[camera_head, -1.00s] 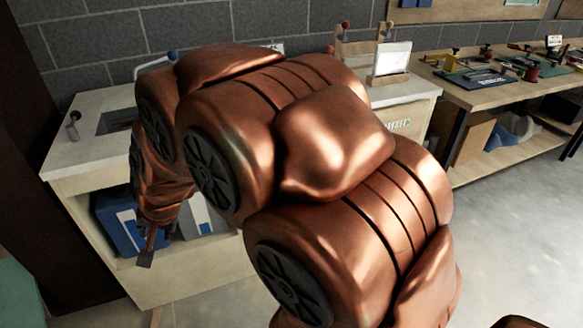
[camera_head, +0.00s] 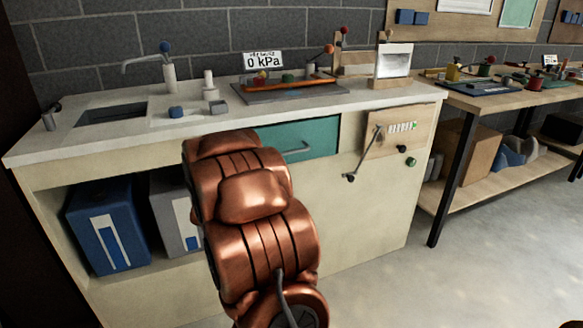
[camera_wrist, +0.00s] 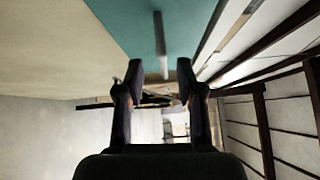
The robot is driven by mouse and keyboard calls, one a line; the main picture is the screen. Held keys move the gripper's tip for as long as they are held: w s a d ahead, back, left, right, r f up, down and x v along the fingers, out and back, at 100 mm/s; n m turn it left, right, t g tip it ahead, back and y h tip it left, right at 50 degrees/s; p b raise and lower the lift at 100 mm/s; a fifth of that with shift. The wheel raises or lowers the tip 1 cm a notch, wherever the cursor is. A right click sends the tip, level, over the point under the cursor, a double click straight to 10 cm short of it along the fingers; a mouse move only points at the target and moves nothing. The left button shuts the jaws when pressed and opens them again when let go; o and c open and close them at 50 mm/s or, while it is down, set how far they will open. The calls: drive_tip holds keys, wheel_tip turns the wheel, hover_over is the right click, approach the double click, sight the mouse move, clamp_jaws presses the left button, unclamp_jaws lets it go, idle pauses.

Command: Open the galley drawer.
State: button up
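The galley drawer (camera_head: 318,137) has a teal front with a slim grey bar handle (camera_head: 297,150). It sits under the white counter, and its front looks flush with the cabinet; my copper arm hides its left part. In the wrist view the teal drawer front (camera_wrist: 196,22) fills the top, with the handle (camera_wrist: 160,40) running down toward my gripper (camera_wrist: 160,72). The two dark fingers are apart, and the handle's lower end shows in the gap between their tips. I cannot tell whether either finger touches it. My gripper is hidden behind my arm in the head view.
The counter (camera_head: 375,99) holds a sink, a tap and a 0 kPa gauge sign (camera_head: 263,62). A panel with a lever (camera_head: 362,155) is right of the drawer. Blue (camera_head: 108,226) and grey boxes sit in the open shelf. A workbench (camera_head: 500,98) stands right; floor at lower right is clear.

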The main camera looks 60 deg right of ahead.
sight(291, 153)
drive_tip(key=shift+s+d+r+m+g+h+b, duration=0.1)
drive_tip(key=shift+s+d+m+g+h+b, duration=0.2)
drive_tip(key=shift+d, duration=1.35)
drive_tip(key=shift+s+d+r+m+g+h+b, duration=0.1)
drive_tip(key=shift+s+d+m+g+h+b, duration=0.2)
drive_tip(key=shift+d, duration=1.3)
drive_tip(key=shift+s+d+m+g+h+b, duration=0.2)
drive_tip(key=shift+d+m, duration=0.2)
drive_tip(key=shift+d, duration=1.25)
drive_tip(key=shift+c, duration=0.4)
clamp_jaws()
